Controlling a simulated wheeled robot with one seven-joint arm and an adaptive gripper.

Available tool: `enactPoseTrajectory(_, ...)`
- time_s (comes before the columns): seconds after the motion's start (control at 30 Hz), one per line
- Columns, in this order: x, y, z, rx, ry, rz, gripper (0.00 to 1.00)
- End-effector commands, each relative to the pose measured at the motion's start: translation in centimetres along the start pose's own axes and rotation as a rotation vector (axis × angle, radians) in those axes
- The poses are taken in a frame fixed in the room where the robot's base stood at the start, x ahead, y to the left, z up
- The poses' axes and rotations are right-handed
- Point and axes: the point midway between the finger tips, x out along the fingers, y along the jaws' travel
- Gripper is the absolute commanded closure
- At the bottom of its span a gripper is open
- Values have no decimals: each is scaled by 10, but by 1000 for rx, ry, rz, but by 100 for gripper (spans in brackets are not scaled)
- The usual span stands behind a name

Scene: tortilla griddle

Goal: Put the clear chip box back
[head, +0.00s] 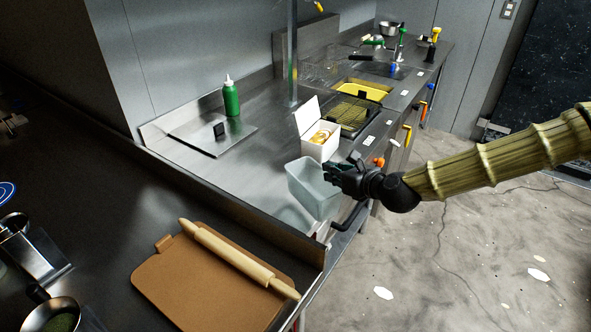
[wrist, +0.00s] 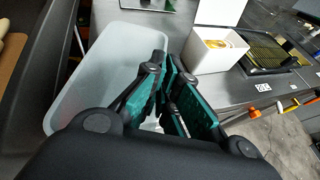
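The clear chip box (head: 310,188) is a frosted, see-through, open-topped bin near the counter's front edge in the head view. It looks empty and slightly tilted. In the wrist view the box (wrist: 95,75) fills the left side, with its right wall running to my fingers. My gripper (head: 334,171) is at the box's right rim. In the wrist view my gripper (wrist: 166,68) has its green-padded fingers drawn together on that wall. I cannot tell whether the box's base touches the counter.
A white box with a raised lid (head: 318,140) stands just behind the clear box. Beyond it is a fryer basket (head: 350,113). A green bottle (head: 231,97) and a steel lid (head: 208,138) are at the back left. A rolling pin (head: 238,258) lies on a brown board (head: 165,285) in front.

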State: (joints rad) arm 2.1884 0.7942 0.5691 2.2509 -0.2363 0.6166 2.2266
Motion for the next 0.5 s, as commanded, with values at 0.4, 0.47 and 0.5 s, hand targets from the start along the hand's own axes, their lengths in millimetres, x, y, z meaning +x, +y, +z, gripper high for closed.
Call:
enactPoseTrajectory(0.4, 56, 9, 19, -3, 1, 1, 100)
enactPoseTrajectory(0.47, 64, 10, 22, -3, 1, 1, 100)
enactPoseTrajectory(0.5, 69, 11, 24, -3, 0, 1, 100)
